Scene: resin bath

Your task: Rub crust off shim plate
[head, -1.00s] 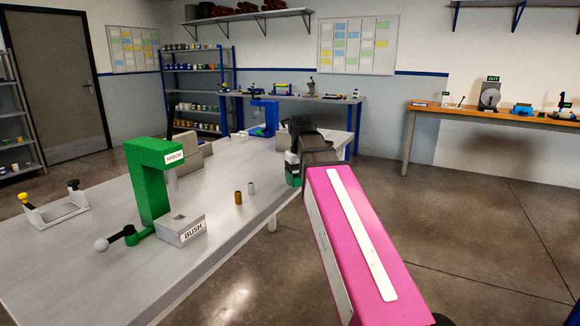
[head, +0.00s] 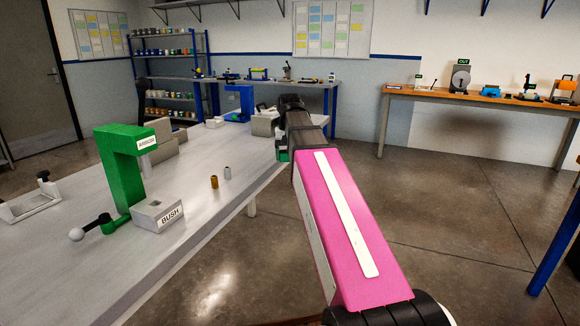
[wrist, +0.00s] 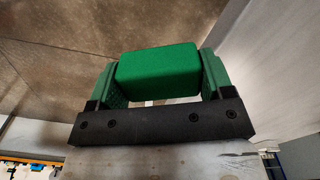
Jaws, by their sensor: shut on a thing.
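My gripper (wrist: 160,82) is shut on a green block (wrist: 158,68), which sits between the two green finger pads in the wrist view. In the head view my gripper (head: 290,120) is at the right side of the grey table (head: 205,185), with its tip partly hidden by my own wrist. The block is not clearly visible there. I cannot pick out a shim plate or any crust in either view.
A wooden bench (head: 440,93) with devices is at the back right. The floor between is clear.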

